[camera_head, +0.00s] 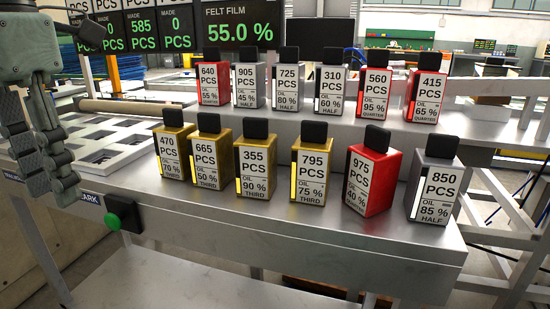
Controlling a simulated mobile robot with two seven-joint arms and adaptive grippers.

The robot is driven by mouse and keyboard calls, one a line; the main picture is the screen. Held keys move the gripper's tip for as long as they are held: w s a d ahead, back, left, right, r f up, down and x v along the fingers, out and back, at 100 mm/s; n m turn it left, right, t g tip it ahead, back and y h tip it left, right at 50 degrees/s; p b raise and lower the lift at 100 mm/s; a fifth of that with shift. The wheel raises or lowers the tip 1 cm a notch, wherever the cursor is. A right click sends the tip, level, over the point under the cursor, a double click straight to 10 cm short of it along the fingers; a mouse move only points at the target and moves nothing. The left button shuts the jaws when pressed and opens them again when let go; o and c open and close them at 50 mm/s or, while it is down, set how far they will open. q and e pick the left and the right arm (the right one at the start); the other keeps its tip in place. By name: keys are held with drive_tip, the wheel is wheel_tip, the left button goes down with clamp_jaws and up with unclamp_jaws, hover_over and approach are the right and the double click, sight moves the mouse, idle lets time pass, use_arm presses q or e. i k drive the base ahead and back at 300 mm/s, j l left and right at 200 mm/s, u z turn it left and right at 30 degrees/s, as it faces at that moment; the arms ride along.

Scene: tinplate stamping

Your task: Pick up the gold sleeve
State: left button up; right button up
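Several gold block-shaped containers with black caps stand upright in the front row on the metal bench: one marked 470 (173,153), one marked 665 (210,162), one marked 355 (254,172) and one marked 795 (309,172). They carry white labels, and the frame does not show which is called the gold sleeve. My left gripper (52,190) hangs fingers down at the left, apart from the containers. Nothing shows held in it, and its finger gap is unclear from this side. My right gripper is not in view.
Red (370,180) and grey (433,188) containers stand right of the gold ones. A raised shelf behind holds another row, including a red one (213,85). A green button box (122,212) sits on the bench's front edge. A white slotted tray (110,140) lies left.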

sight(256, 152)
drive_tip(key=j+z, duration=0.6)
drive_tip(key=z, duration=0.25)
drive_tip(key=j+z, duration=1.2)
drive_tip(key=k+j+z, duration=0.1)
drive_tip(key=j+z, duration=0.25)
drive_tip(key=j, duration=0.15)
drive_tip(key=k+j+z, duration=0.1)
drive_tip(key=j+z, duration=0.3)
